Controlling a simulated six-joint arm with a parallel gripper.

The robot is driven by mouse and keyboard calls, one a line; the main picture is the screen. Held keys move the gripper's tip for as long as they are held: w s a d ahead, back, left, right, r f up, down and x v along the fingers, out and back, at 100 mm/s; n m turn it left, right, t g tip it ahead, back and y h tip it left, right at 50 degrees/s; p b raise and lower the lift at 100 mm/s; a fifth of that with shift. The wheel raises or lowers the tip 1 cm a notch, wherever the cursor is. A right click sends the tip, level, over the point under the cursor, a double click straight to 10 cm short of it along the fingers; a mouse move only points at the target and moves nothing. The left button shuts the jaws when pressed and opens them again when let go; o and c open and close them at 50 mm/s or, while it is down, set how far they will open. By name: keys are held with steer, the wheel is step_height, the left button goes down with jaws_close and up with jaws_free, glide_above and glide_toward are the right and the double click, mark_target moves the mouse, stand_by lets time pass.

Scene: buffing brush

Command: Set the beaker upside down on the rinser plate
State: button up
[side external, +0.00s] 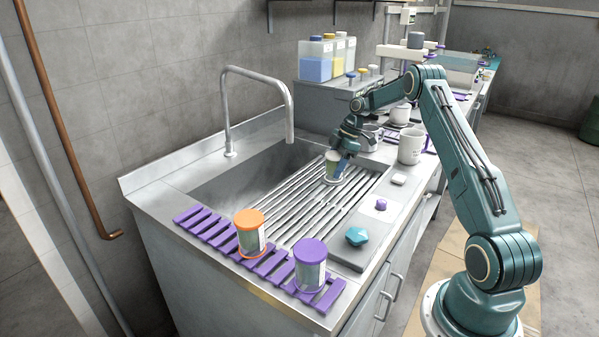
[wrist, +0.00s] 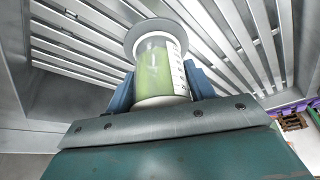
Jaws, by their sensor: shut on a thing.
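My gripper (side external: 342,158) reaches down over the slatted metal drainer. It is shut on a beaker with green inside and a white label (side external: 333,168). In the wrist view my gripper (wrist: 163,88) has its blue fingers on both sides of the beaker (wrist: 152,70). A wider grey disc (wrist: 157,27) shows at the beaker's far end, low over the slats. I cannot tell whether this disc is the beaker's rim or the rinser plate, nor whether it touches the slats.
The sink and its tall faucet (side external: 285,88) lie left of my gripper. An orange-topped container (side external: 250,232) and a purple-topped container (side external: 310,265) stand on a purple slatted rack (side external: 205,226) in front. A white mug (side external: 411,147) and a teal knob (side external: 357,236) are to the right.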

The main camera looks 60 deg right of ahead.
steer(key=shift+f, duration=0.15)
steer(key=o, duration=1.1)
steer(key=shift+v, duration=5.9)
